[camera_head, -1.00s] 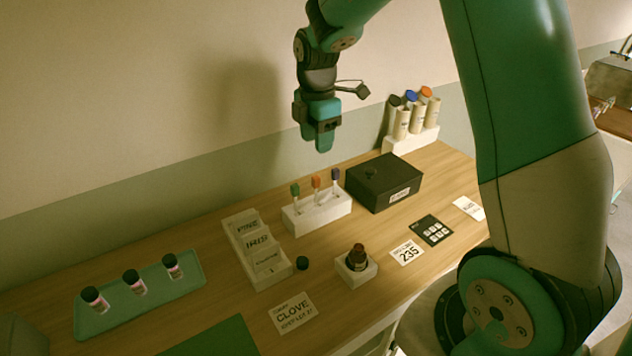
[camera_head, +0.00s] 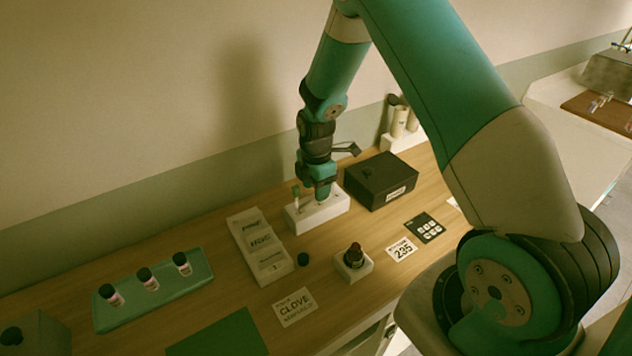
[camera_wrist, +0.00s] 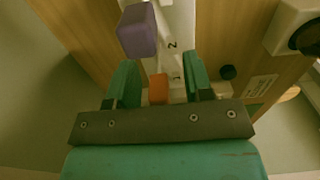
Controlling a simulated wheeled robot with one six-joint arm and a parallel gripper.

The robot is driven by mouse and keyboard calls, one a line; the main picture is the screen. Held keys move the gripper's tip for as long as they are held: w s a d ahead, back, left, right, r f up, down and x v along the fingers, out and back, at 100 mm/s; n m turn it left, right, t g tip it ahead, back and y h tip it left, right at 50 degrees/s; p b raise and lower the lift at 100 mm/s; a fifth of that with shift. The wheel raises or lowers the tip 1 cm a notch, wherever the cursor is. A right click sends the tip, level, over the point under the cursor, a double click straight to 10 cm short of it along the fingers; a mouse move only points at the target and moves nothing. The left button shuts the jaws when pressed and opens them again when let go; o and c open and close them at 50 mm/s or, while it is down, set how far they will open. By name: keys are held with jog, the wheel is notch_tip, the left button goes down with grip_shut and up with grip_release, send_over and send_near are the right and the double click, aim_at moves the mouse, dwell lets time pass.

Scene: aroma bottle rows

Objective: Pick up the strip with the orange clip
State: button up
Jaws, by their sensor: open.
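The orange clip (camera_wrist: 158,88) shows in the wrist view between the two fingers of my gripper (camera_wrist: 159,62), which is open. I cannot tell whether either finger touches it. In the head view my gripper (camera_head: 321,192) is down at the white strip stand (camera_head: 318,213) and hides the orange and purple clips there. The purple clip (camera_wrist: 137,30) stands beyond the fingers in the wrist view.
A black box (camera_head: 380,180) stands close right of the stand. A white tray of cards (camera_head: 273,270) lies to its left. A brown bottle (camera_head: 354,256) sits in a white holder in front. A green tray (camera_head: 200,285) with small bottles is farther left.

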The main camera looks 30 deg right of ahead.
grip_shut()
jog(key=shift+r, duration=0.1)
